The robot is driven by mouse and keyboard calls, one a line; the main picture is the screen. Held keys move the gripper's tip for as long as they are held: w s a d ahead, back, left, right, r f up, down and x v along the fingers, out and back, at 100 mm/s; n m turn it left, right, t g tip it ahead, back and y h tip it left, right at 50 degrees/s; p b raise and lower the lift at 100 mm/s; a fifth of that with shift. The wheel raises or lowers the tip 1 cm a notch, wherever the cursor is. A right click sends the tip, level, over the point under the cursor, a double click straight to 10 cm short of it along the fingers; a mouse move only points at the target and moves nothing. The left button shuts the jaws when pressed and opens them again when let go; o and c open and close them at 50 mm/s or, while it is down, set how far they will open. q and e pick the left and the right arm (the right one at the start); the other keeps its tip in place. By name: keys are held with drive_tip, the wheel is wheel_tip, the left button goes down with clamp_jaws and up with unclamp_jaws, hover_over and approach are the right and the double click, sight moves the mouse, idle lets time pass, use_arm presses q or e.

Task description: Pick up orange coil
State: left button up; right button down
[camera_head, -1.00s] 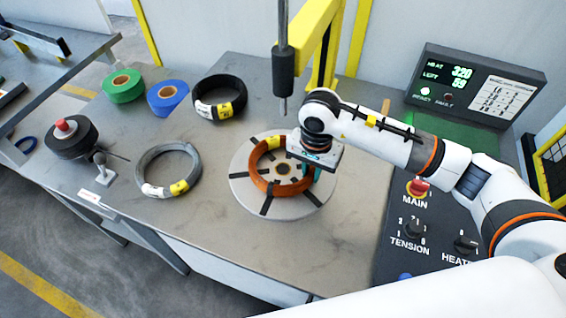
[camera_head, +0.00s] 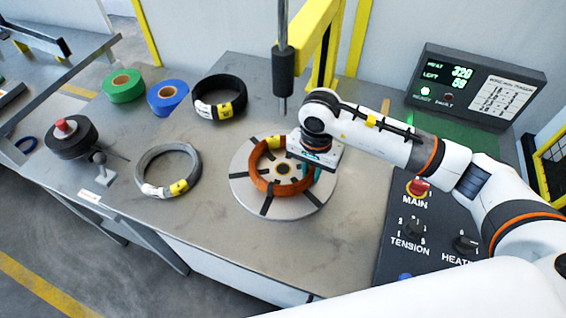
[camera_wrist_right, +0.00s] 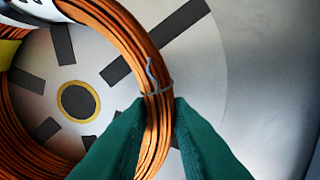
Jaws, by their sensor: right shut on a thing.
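The orange coil (camera_head: 262,181) sits over the round grey turntable (camera_head: 290,210) in the head view, with a yellow label on its back side. My right gripper (camera_head: 310,175) is at the coil's right side, mostly hidden under the wrist. In the right wrist view the coil (camera_wrist_right: 125,38) runs between the two green fingertips (camera_wrist_right: 159,112), which are shut on its ring, near a grey wire tie. I cannot tell whether the coil touches the turntable. My left gripper is not in view.
A grey coil (camera_head: 146,183), a black coil (camera_head: 203,104), a blue roll (camera_head: 160,103) and a green roll (camera_head: 112,91) lie to the left. A dark post (camera_head: 283,70) hangs behind the turntable. A control panel (camera_head: 432,225) is at right. The table front is clear.

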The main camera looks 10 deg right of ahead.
drive_tip(key=shift+w+r, duration=0.1)
drive_tip(key=shift+r, duration=0.05)
drive_tip(key=shift+r, duration=0.15)
